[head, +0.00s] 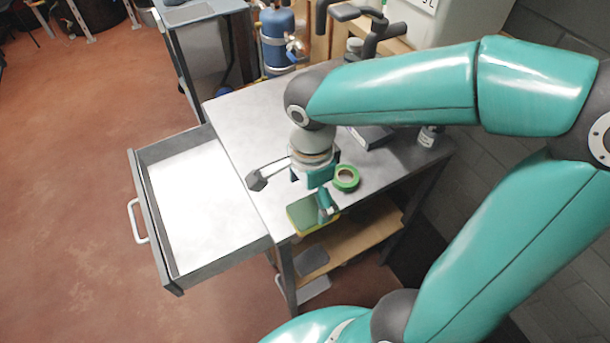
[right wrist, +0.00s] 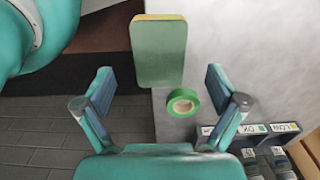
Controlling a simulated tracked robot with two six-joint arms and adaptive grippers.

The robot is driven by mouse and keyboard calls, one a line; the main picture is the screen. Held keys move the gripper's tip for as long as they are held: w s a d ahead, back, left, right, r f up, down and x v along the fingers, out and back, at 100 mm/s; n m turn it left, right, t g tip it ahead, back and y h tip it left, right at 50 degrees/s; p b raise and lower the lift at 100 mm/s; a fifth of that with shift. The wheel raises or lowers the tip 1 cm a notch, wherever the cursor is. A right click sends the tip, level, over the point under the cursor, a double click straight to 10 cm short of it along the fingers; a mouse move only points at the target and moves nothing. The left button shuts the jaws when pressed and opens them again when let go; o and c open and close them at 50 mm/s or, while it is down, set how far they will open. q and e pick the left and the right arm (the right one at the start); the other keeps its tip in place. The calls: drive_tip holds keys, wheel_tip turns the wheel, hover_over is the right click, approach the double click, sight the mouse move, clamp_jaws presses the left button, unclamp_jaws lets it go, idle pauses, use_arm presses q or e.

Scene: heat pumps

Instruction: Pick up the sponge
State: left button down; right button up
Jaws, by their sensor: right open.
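The sponge (head: 302,219) is a flat block, green on top with a yellow lower layer. It lies at the front corner of the grey table and shows at the top middle of the right wrist view (right wrist: 158,52). My right gripper (head: 312,195) is above the table beside the sponge, partly covering it in the head view. In the right wrist view its fingers (right wrist: 160,82) are wide apart, with nothing between them, and the sponge lies beyond the fingertips. I cannot tell the height gap. My left gripper is not in view.
A green tape roll (head: 346,178) lies close to the sponge. A dark-headed item with a thin rod (head: 257,180) is left of my right gripper. An empty drawer (head: 140,200) stands open at left.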

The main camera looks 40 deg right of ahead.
sight(308, 209)
wheel_tip(308, 209, up, 6)
drive_tip(key=shift+r, duration=0.15)
drive_tip(key=shift+w, duration=0.1)
